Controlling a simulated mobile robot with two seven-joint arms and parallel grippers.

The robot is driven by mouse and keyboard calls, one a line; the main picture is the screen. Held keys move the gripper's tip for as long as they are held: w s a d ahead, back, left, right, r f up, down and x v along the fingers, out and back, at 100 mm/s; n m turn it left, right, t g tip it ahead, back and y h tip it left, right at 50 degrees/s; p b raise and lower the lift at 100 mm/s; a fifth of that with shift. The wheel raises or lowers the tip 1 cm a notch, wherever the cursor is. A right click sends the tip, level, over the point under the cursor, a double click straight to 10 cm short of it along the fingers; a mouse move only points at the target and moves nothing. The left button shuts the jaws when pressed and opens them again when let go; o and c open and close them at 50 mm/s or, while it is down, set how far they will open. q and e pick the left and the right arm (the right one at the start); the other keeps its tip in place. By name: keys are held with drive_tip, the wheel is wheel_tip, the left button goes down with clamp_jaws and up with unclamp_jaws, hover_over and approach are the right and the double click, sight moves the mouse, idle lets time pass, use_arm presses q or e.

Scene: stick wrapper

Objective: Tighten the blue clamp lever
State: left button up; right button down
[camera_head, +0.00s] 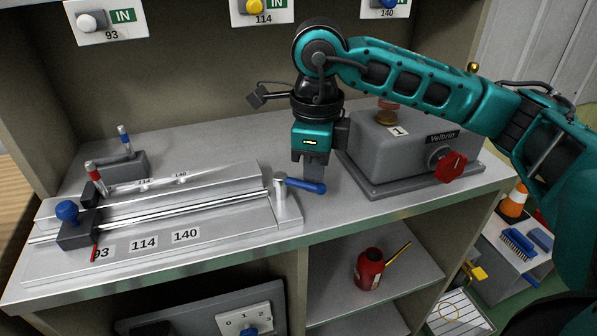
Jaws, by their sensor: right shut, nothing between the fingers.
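The blue clamp lever (306,186) sticks out to the right from a silver post (281,195) at the right end of the metal slide fixture (185,215). It lies about level, just above the bench top. My right gripper (316,178) points straight down with its fingers shut and empty. Its tips are right at the lever, by its outer half, and hide a little of the area behind it. I cannot tell whether they touch the lever. My left gripper is not in view.
A grey machine (415,150) with a red knob (450,166) stands close to the right of my gripper. A blue-knobbed slider block (78,228) sits at the fixture's left. A red oil can (369,269) stands on the shelf below.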

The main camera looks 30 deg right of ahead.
drive_tip(key=shift+s+a, duration=0.15)
drive_tip(key=shift+s, duration=0.25)
drive_tip(key=shift+s+a, duration=0.3)
drive_tip(key=shift+a, duration=0.05)
idle(0.3)
drive_tip(key=shift+s+a, duration=0.1)
drive_tip(key=shift+a, duration=0.05)
drive_tip(key=shift+s+a, duration=0.2)
drive_tip(key=shift+s, duration=0.05)
drive_tip(key=shift+a, duration=0.2)
idle(0.3)
drive_tip(key=shift+s+a, duration=0.2)
drive_tip(key=shift+a, duration=0.1)
idle(0.3)
